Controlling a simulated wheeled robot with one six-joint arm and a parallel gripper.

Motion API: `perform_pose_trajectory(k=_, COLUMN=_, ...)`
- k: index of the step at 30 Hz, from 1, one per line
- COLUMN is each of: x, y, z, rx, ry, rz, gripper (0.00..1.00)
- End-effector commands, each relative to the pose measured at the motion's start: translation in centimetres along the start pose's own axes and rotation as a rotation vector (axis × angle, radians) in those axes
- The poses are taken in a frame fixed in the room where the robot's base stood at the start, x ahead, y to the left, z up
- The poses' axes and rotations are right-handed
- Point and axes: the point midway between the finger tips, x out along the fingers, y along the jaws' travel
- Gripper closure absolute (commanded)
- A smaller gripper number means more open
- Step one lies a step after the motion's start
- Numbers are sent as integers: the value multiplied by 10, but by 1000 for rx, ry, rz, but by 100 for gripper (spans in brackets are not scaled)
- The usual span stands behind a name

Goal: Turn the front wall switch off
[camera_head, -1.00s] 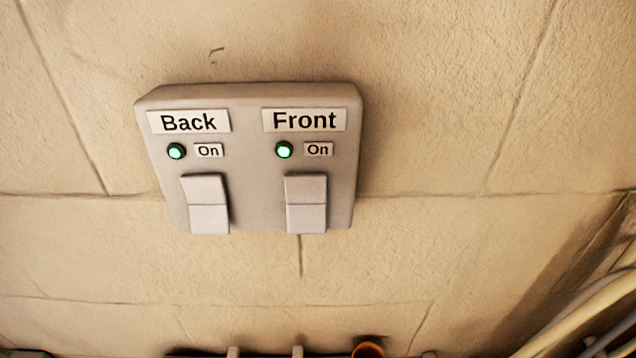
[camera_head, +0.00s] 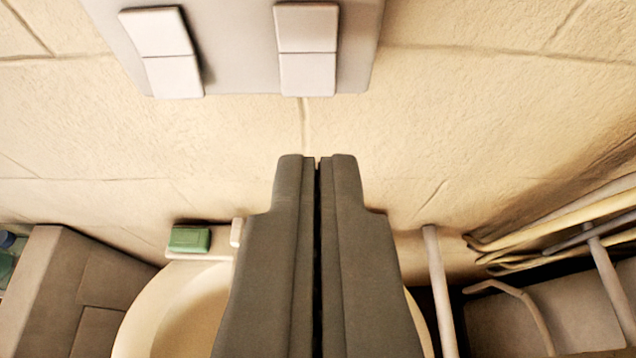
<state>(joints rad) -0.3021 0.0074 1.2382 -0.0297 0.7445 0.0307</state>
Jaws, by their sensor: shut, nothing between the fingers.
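The grey switch panel (camera_head: 235,50) is on the tiled wall at the top of the view, with its upper part cut off. The front switch, a pale two-part rocker (camera_head: 306,50), is the right one. The back switch (camera_head: 163,52) is to its left. The labels and green lamps are out of view now; a second ago both read "On" with lit lamps. My gripper (camera_head: 317,160) is shut and empty, its dark fingertips below the front switch in the picture and pointing up toward the wall. It appears apart from the panel.
Below, a cream washbasin (camera_head: 150,325) is partly hidden behind my gripper. A green soap bar (camera_head: 189,239) lies at its back edge. Pale pipes (camera_head: 560,215) run at the right, and a brown block-like unit (camera_head: 75,285) stands at the left. The wall around the fingertips is clear.

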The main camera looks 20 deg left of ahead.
Motion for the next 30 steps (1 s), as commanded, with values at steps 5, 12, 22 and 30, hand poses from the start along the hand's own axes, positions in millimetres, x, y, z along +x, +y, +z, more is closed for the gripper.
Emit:
perform_pose_trajectory(k=5, x=33, y=0, z=1, rx=0, ry=-2, rz=0, gripper=100)
perform_pose_trajectory(k=12, x=72, y=0, z=1, rx=0, ry=-2, rz=0, gripper=100)
perform_pose_trajectory(k=22, x=96, y=0, z=0, rx=0, ry=1, rz=0, gripper=100)
perform_pose_trajectory(k=30, x=97, y=0, z=0, rx=0, ry=1, rz=0, gripper=100)
